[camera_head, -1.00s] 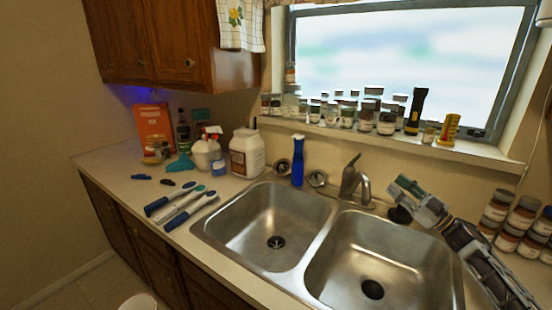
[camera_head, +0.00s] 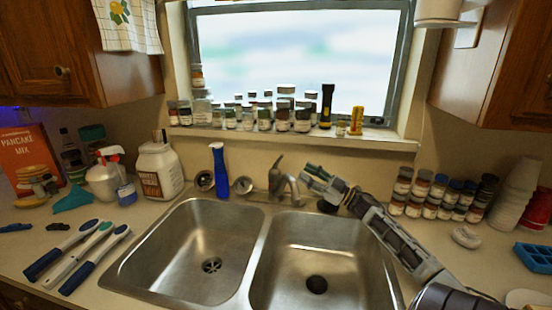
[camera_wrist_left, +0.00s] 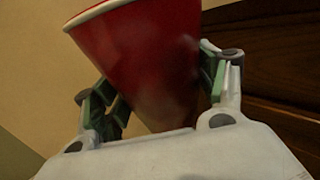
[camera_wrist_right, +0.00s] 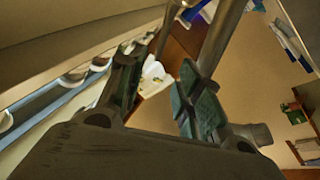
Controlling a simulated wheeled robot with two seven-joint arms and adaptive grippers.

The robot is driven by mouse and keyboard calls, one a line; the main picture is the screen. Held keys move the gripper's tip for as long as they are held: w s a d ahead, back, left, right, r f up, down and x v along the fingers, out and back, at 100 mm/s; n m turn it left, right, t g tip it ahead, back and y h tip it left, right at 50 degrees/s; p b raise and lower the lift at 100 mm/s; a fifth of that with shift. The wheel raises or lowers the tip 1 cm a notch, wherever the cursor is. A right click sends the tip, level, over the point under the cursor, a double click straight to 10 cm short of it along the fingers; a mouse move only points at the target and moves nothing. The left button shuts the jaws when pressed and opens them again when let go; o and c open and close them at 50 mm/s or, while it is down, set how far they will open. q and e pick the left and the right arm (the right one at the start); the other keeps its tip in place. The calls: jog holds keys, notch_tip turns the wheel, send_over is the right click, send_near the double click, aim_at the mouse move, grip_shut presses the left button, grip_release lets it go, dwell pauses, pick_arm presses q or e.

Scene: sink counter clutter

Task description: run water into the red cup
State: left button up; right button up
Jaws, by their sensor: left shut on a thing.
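The red cup (camera_wrist_left: 150,60), white inside its rim, shows only in the left wrist view. My left gripper (camera_wrist_left: 158,88) is shut on its sides, with a finger on either side. The cup and left gripper are outside the head view. The metal faucet (camera_head: 292,188) stands behind the double sink, its lever (camera_head: 275,172) rising at its left. My right gripper (camera_head: 314,176) is just right of the faucet, close to the spout; contact cannot be told. In the right wrist view its fingers (camera_wrist_right: 160,80) are apart, with a grey metal bar, likely the faucet, beside one finger.
The left basin (camera_head: 185,245) and right basin (camera_head: 315,255) are empty. Spice jars (camera_head: 430,197) stand right of my right arm. White cups (camera_head: 515,185) and another red cup (camera_head: 538,210) are at far right.

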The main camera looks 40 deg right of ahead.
aim_at(280, 161)
jog(key=shift+w+r, duration=0.1)
dwell(0.4)
jog(key=shift+p+x, duration=0.45)
jog(key=shift+x, duration=5.45)
grip_shut()
